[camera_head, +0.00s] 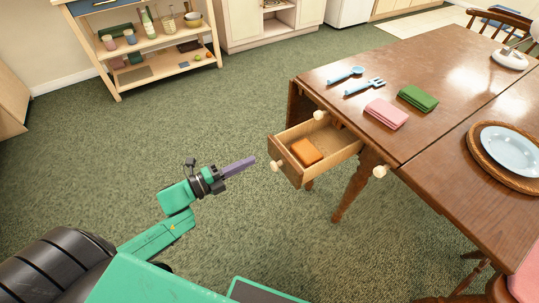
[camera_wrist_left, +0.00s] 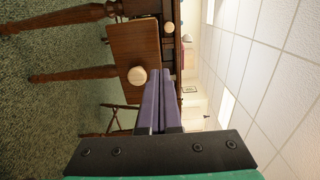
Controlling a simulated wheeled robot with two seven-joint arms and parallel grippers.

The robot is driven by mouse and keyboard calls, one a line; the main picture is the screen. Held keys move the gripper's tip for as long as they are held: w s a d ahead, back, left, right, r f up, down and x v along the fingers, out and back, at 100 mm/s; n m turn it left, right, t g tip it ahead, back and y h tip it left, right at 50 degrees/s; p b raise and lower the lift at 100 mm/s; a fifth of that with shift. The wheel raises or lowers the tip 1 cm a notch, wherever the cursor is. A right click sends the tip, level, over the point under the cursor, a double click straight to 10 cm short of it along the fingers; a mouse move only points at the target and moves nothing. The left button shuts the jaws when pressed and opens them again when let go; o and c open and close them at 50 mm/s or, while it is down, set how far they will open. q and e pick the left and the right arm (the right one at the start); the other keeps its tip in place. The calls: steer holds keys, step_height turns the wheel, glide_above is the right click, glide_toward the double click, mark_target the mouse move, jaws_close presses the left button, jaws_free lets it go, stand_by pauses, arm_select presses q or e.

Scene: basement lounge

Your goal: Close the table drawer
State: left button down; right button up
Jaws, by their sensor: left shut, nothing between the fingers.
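The wooden table (camera_head: 350,84) stands at the right in the head view. Its drawer (camera_head: 315,169) is pulled out toward the left, with an orange-brown block (camera_head: 306,152) lying inside. The drawer front has a round pale knob (camera_head: 276,165). My left gripper (camera_head: 252,160) is shut and empty, its purple fingers pointing at the drawer front, a little left of the knob and apart from it. In the left wrist view, sideways, the drawer front (camera_wrist_left: 131,44) and knob (camera_wrist_left: 137,76) show left of the shut fingers (camera_wrist_left: 161,75). My right gripper is not in view.
On the table lie a blue spoon (camera_head: 345,76), a blue fork (camera_head: 364,87), a pink cloth (camera_head: 386,114), a green cloth (camera_head: 418,98) and a plate (camera_head: 511,149) on a woven mat. A shelf unit (camera_head: 139,57) stands at the back left. Green carpet between is clear.

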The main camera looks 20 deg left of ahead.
mark_target(277, 148)
arm_select(q)
steer(key=x, duration=0.6)
steer(key=shift+w+d, duration=0.15)
steer(key=shift+w, duration=0.15)
steer(key=shift+w+d, duration=0.3)
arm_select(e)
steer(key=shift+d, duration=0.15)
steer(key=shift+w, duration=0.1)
arm_select(q)
steer(key=shift+w+d, duration=0.1)
